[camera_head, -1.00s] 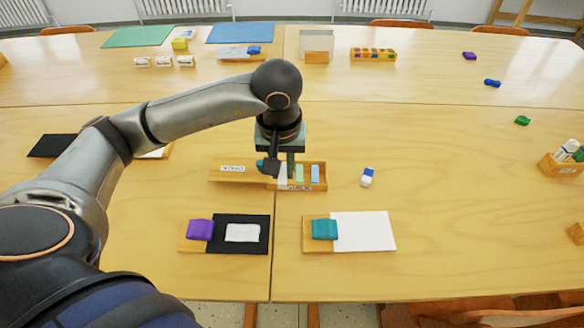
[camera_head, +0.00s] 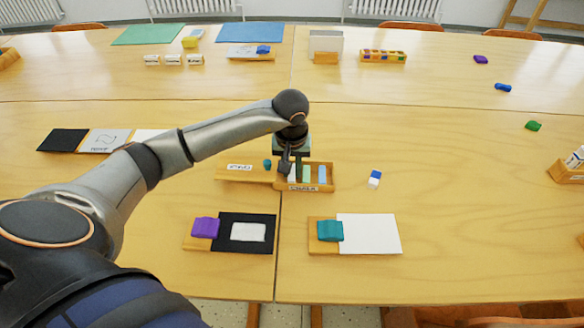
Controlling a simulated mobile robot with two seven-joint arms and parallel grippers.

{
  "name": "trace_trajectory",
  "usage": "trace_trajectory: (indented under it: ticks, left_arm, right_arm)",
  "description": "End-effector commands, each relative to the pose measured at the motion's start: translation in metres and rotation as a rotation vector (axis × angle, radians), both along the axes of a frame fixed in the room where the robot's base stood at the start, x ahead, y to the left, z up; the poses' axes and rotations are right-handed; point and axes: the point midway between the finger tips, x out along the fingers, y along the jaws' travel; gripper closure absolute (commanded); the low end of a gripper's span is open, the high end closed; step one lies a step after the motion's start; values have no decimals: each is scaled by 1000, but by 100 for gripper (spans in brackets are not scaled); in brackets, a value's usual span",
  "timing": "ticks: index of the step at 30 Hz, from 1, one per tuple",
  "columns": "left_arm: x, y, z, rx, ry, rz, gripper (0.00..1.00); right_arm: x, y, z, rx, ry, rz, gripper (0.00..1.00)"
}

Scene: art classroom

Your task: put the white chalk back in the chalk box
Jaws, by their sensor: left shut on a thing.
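The open wooden chalk box (camera_head: 328,186) stands mid-table with its label facing me. A green chalk (camera_head: 307,174) and a blue chalk (camera_head: 322,174) stand in it. My left gripper (camera_head: 292,168) points down over the box's left end. It is shut on the white chalk (camera_head: 291,174), which shows as a small white patch between the fingers at the left compartment. The fingers hide much of it, and I cannot tell if it touches the bottom. The wooden lid (camera_head: 225,174) lies left of the box with a teal knob (camera_head: 267,164). My right gripper is not in view.
A blue-and-white eraser (camera_head: 375,179) lies right of the box. In front are a black board with a purple block (camera_head: 206,227) and a white sheet with a teal block (camera_head: 330,231). The table around the eraser is clear.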

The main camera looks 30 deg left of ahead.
Motion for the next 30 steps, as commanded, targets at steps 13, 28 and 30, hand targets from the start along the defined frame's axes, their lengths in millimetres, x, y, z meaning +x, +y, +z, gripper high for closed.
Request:
trace_trajectory:
  ticks: [13,28,30]
  left_arm:
    - [0,0,-2,1,-1,-1,66]
    - [-3,-2,34,2,-3,-1,66]
    - [-4,-2,49,1,-4,-1,66]
  right_arm:
    - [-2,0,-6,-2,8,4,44]
    - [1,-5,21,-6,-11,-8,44]
    - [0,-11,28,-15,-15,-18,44]
